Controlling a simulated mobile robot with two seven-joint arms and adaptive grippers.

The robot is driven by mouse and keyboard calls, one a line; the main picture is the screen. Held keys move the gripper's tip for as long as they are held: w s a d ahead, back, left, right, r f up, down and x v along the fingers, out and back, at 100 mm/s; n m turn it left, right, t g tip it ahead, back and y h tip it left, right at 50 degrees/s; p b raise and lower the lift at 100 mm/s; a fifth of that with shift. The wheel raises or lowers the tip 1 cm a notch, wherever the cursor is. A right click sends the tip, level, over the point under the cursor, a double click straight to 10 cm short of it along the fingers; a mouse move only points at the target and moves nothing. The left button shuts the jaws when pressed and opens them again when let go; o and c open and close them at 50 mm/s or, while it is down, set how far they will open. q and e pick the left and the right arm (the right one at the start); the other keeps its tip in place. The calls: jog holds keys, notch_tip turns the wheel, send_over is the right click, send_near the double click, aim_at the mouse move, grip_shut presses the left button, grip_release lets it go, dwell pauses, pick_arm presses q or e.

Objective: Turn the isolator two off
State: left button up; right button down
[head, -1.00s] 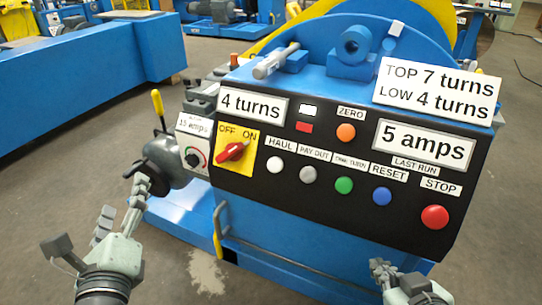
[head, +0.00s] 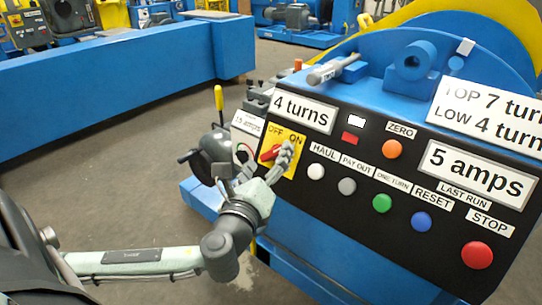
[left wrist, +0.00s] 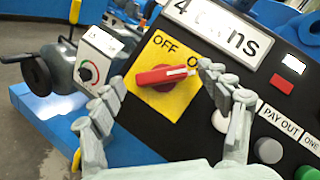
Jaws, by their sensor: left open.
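The isolator is a red rotary switch on a yellow OFF/ON plate, on the black sloping panel. In the head view the red switch (head: 269,153) is partly covered by my left gripper (head: 262,162). In the left wrist view the red switch (left wrist: 158,77) shows fully, its pale-tipped end pointing right towards ON on the yellow plate (left wrist: 178,101). My left gripper (left wrist: 163,88) is open, its fingers to either side of the switch in this view. I cannot tell whether they touch it. My right gripper is out of view. No number shows on the plate.
A grey box with a dial (left wrist: 88,72) and a handwheel (left wrist: 37,76) sit left of the panel. Buttons, including a red STOP (head: 477,255), lie to the right. Another yellow plate with a red switch (head: 15,19) shows far off at upper left. A long blue beam (head: 120,75) stands behind.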

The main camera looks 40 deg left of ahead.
pick_arm(q)
jog(key=shift+w+a, duration=0.2)
jog(key=shift+w, duration=0.4)
